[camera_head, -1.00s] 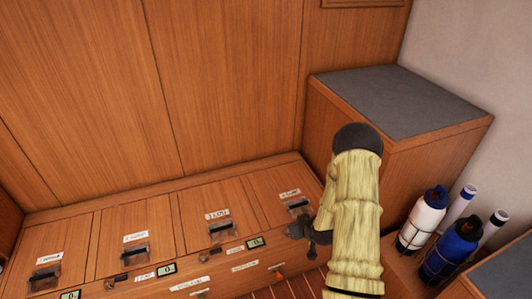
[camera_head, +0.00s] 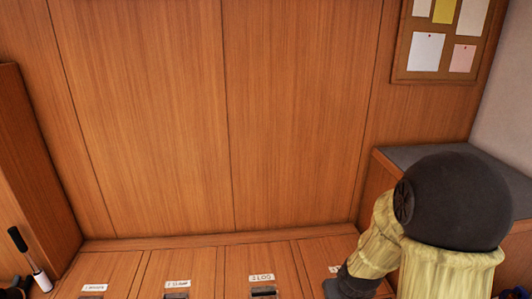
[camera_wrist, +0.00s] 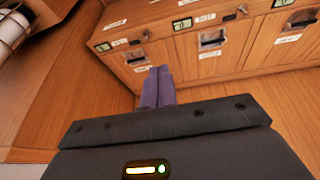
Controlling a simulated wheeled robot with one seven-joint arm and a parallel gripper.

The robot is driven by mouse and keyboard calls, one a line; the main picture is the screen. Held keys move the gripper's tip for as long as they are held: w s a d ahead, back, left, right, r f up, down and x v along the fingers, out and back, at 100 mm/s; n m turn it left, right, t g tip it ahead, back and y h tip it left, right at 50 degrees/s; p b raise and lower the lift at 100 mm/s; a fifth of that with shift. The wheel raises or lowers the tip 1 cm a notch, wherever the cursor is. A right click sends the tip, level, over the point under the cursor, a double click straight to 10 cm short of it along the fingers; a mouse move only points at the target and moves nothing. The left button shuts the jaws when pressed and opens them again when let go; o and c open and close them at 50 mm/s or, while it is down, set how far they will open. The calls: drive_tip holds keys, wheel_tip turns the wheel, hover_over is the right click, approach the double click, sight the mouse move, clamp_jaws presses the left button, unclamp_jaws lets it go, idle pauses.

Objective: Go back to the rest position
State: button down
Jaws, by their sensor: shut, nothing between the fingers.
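My gripper (camera_wrist: 158,84) shows in the wrist view, its dark purple-grey fingers together with nothing between them. It points toward the wooden lockers and is over the floor in front of them, apart from them as far as I can tell. In the head view my arm, in a pale yellow sleeve with a dark rounded joint, fills the lower right; the gripper's fingertips are hidden there.
A row of wooden lockers (camera_head: 200,262) with labels and latches runs along the back wall. A grey-topped cabinet (camera_head: 395,158) stands right, partly behind my arm. A pinboard (camera_head: 401,60) hangs above it. White bottles (camera_wrist: 14,32) are at the wrist view's upper left. Wooden floor (camera_wrist: 290,95) is open before the lockers.

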drive_tip(key=s+a+r+g, duration=0.2)
drive_tip(key=s+a+r, duration=0.3)
drive_tip(key=s, duration=0.4)
wheel_tip(320, 180, up, 24)
drive_tip(key=d+p, duration=0.1)
drive_tip(key=p, duration=2.2)
drive_tip(key=shift+m, duration=0.3)
drive_tip(key=shift+f, duration=0.1)
